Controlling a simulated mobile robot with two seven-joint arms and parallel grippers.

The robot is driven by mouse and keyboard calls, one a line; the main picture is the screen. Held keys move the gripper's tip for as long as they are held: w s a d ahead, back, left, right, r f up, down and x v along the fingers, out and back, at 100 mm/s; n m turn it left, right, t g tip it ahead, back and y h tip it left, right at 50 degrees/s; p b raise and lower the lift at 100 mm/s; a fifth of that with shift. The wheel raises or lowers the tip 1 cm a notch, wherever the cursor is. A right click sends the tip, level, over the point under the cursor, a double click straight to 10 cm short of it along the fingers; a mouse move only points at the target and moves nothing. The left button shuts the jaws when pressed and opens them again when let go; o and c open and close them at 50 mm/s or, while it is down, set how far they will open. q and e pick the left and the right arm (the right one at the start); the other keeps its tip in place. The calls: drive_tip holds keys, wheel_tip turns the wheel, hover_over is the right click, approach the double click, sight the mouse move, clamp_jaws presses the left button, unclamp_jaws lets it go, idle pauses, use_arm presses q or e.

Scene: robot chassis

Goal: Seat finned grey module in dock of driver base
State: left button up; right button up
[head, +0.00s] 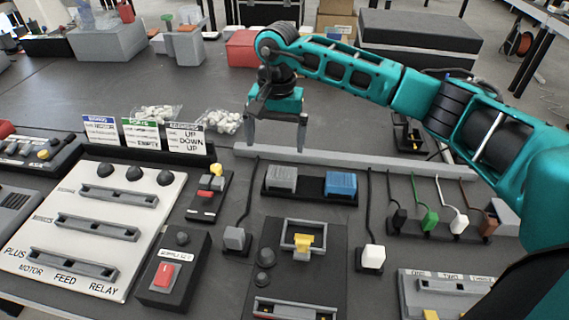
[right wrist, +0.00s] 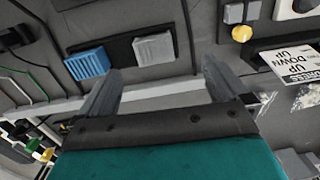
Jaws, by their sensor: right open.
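The finned grey module (head: 282,178) sits in a black holder (head: 310,197), left of a finned blue module (head: 341,184). In the right wrist view the grey module (right wrist: 153,47) and the blue module (right wrist: 88,63) also show. The driver base (head: 325,265) is a dark plate nearer me, with a grey-framed dock (head: 288,240) that has a yellow part (head: 303,243) at its front. My right gripper (head: 276,148) is open and empty, fingers pointing down, above and slightly behind the grey module. The left gripper is out of view.
A grey rail (head: 350,160) runs behind the holder. Three label cards (head: 145,135) stand to the left. A grey plug (head: 235,238) and a white plug (head: 373,257) with cables flank the driver base. Several coloured plugs (head: 430,218) stand at right.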

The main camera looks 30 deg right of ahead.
drive_tip(key=d, duration=0.1)
hover_over(282, 173)
drive_tip(key=shift+h, duration=0.3)
drive_tip(key=f, duration=0.6)
drive_tip(key=shift+s+a, duration=0.1)
drive_tip(key=shift+a, duration=0.1)
drive_tip(key=shift+d+f, duration=0.2)
drive_tip(key=shift+f, duration=2.85)
drive_tip(key=shift+c, duration=0.2)
drive_tip(key=c, duration=1)
drive_tip(key=shift+w, duration=0.2)
drive_tip(key=shift+c, duration=0.3)
drive_tip(key=shift+r, duration=0.2)
